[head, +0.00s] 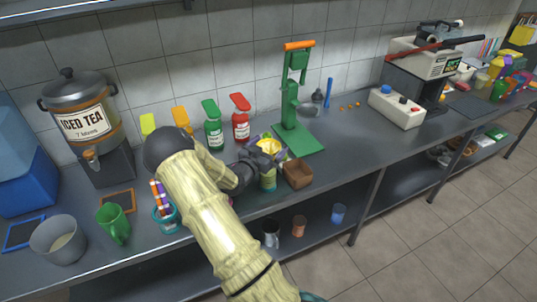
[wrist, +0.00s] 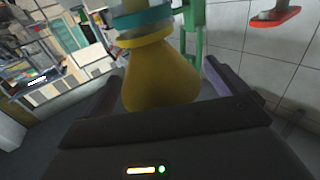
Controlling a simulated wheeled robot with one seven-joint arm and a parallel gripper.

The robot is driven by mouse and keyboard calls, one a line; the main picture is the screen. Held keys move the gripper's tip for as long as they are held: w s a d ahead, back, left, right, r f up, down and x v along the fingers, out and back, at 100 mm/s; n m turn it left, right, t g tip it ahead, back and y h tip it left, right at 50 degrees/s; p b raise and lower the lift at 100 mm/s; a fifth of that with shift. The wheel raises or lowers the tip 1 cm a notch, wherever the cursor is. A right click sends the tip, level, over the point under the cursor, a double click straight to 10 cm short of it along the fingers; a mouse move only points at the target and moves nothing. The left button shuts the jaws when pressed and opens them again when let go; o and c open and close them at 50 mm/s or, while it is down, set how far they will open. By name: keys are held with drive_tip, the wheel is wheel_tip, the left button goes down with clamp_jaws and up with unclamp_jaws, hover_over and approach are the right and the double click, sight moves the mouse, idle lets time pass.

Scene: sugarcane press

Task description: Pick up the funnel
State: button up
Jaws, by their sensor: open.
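A yellow funnel-shaped piece (head: 268,146) shows just behind my gripper (head: 262,158) in the head view, above a small jar with a green-yellow label (head: 268,182). The gripper partly hides both, so I cannot tell how the funnel rests. My gripper (wrist: 162,92) is open, with one dark finger on each side of the cone. I cannot tell whether the fingers touch it.
The counter's front edge is near.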

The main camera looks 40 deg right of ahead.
drive_tip(key=c, duration=1)
drive_tip(key=shift+c, duration=0.2)
wheel_tip(320, 180, up, 10)
drive_tip(key=b, duration=0.1)
drive_tip(key=shift+b, duration=0.3)
